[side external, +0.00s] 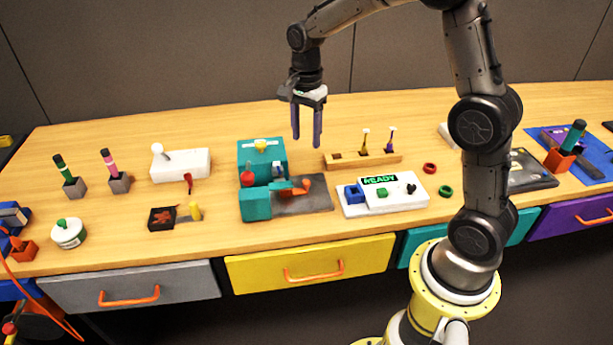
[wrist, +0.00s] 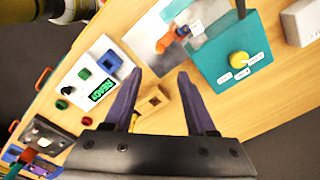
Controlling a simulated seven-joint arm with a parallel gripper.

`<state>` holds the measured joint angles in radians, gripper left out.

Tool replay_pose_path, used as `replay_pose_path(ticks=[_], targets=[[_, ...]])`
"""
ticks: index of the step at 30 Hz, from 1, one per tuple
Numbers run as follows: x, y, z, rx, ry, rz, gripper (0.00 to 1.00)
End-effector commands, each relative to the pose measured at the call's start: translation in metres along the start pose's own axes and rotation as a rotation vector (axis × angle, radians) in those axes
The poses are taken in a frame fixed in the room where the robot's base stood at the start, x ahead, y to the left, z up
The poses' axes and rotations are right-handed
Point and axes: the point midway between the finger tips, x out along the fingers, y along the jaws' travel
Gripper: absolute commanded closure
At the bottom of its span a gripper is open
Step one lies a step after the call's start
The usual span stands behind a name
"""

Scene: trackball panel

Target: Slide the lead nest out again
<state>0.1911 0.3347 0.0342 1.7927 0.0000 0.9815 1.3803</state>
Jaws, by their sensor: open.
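A teal fixture (side external: 262,155) with a yellow knob (side external: 261,145) and a red ball-topped lever (side external: 247,178) stands mid-table. In front of it lies a grey plate (side external: 316,203) with an orange part (side external: 298,187) on it; I cannot tell for certain which piece is the lead nest. In the wrist view the teal fixture (wrist: 215,50), yellow knob (wrist: 238,59) and orange part (wrist: 168,41) show beyond the fingers. My gripper (side external: 306,142) is open and empty, pointing down well above the table, to the right of the fixture. Its two fingers (wrist: 159,75) are apart in the wrist view.
A white panel (side external: 411,199) with a READY display (side external: 380,181) lies right of the grey plate. A wooden block (side external: 350,161) with small upright tools is behind it. Red (side external: 430,168) and green (side external: 445,191) rings lie nearby. A white lever box (side external: 185,164) stands left.

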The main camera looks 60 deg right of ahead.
Motion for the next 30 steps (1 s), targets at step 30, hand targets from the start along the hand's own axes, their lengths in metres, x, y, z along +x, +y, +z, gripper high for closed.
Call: replay_pose_path(ticks=[30], targets=[[0.134,0.001,0.000,-0.001,0.000,-0.001,0.43]])
